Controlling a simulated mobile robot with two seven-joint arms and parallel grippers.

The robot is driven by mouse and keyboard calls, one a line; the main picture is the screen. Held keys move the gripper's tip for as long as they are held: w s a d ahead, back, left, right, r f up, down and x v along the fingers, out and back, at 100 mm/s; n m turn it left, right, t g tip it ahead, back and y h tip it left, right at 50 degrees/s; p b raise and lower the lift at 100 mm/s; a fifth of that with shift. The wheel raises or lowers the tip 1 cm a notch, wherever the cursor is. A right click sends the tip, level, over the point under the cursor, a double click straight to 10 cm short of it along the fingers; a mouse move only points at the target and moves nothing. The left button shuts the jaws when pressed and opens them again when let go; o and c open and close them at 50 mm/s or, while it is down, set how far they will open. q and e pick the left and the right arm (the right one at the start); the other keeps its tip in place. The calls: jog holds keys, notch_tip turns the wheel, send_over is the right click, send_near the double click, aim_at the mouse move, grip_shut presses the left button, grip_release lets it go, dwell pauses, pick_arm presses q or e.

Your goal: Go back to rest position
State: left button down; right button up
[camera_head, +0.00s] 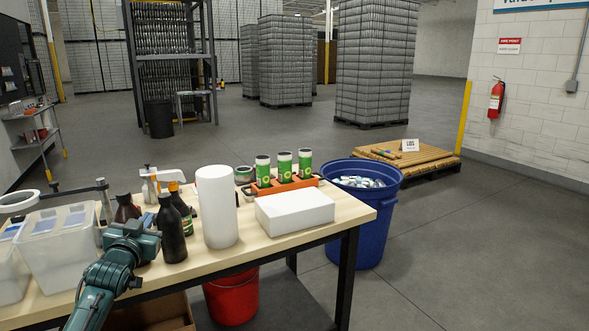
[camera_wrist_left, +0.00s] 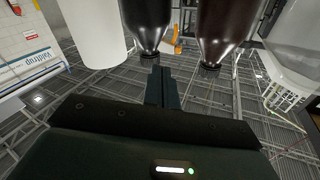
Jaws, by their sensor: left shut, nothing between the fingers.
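My left gripper (camera_wrist_left: 162,78) is shut and empty, its two fingers together in the middle of the left wrist view. In the head view my left arm comes in from the lower left, with the gripper (camera_head: 135,240) above the front part of the wooden table (camera_head: 262,233). The gripper is close to two dark brown bottles (camera_head: 172,232) (camera_head: 125,208). The bottles also show in the left wrist view (camera_wrist_left: 148,22) (camera_wrist_left: 222,28), where the picture appears upside down. The fingers look apart from the bottles. My right gripper is not in view.
A white paper roll (camera_head: 217,207), a white box (camera_head: 295,210) and an orange rack (camera_head: 262,188) with three green-and-white cans (camera_head: 284,167) stand on the table. Clear plastic bins (camera_head: 60,250) are at left. A blue barrel (camera_head: 362,225) stands right of the table. Floor further right is free.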

pick_arm(q)
jog(key=s+d+f+m+g+h, duration=0.1)
jog(key=s+d+f+g, duration=0.1)
jog(key=s+d+f, duration=0.35)
jog(key=s+d+f+g+h, duration=0.1)
jog(key=s+d+f, duration=0.1)
jog(key=s+f, duration=0.6)
jog(key=s+d+f+m+g+h, duration=0.15)
jog(key=s+d+f, duration=0.25)
jog(key=f, duration=0.5)
jog(key=s+d+f+g, duration=0.1)
jog(key=s+d+f, duration=0.1)
jog(key=s, duration=0.5)
jog(key=s+d+f+n+g+h, duration=0.1)
jog(key=s+d+f, duration=0.1)
jog(key=s+d, duration=0.2)
jog(key=s+d+f+g, duration=0.1)
jog(key=s+d, duration=0.2)
jog(key=s, duration=0.8)
jog(key=shift+d+f, duration=0.15)
jog(key=shift+f, duration=0.25)
jog(key=shift+h, duration=0.25)
